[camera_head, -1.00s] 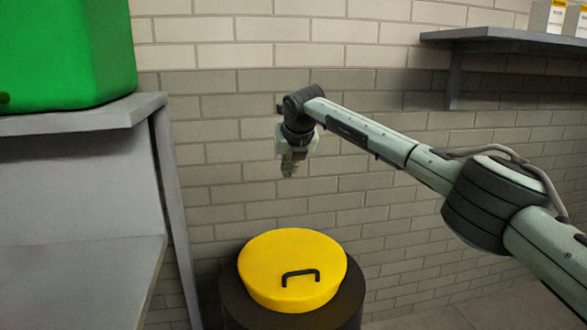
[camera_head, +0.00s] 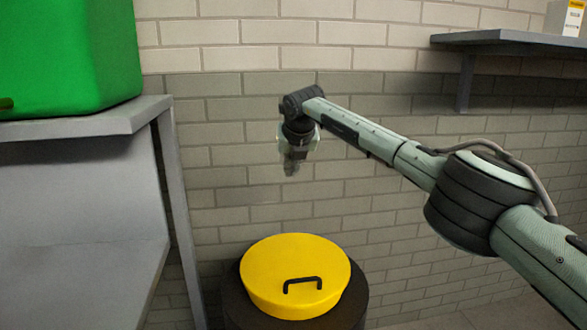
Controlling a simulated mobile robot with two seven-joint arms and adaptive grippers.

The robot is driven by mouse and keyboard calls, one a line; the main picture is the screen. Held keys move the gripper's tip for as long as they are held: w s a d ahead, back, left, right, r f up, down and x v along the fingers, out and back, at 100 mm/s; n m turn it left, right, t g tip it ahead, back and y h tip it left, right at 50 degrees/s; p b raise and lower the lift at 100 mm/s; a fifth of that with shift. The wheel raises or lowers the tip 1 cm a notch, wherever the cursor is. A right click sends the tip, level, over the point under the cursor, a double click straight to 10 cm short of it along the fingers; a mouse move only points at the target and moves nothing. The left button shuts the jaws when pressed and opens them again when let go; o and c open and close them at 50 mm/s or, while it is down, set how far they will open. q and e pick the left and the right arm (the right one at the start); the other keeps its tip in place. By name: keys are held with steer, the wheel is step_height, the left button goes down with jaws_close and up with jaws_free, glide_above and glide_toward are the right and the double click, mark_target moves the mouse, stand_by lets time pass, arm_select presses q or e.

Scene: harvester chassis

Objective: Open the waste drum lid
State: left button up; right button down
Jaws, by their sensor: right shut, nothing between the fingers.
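The waste drum (camera_head: 349,316) is dark and stands on the floor near the brick wall, at the bottom middle of the head view. Its yellow lid (camera_head: 285,261) lies flat on top and is closed. A black bar handle (camera_head: 302,284) is on the lid's near side. My right gripper (camera_head: 290,170) hangs above the lid, pointing down, shut and empty, apart from the handle. My right arm reaches in from the right. My left gripper is not in view.
A grey shelf unit (camera_head: 85,122) stands at the left with a green container (camera_head: 65,55) on it. A grey wall shelf (camera_head: 510,40) at the upper right holds a small box (camera_head: 566,18). The space between gripper and lid is clear.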

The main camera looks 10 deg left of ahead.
steer(key=shift+w+a+r, duration=0.2)
steer(key=shift+w, duration=0.4)
steer(key=shift+w+a+r, duration=0.15)
steer(key=shift+w+a, duration=0.05)
steer(key=shift+w, duration=0.35)
steer(key=shift+r, duration=0.15)
stand_by(1.6)
steer(key=v, duration=1.1)
steer(key=shift+s+r, duration=0.2)
steer(key=shift+s, duration=0.1)
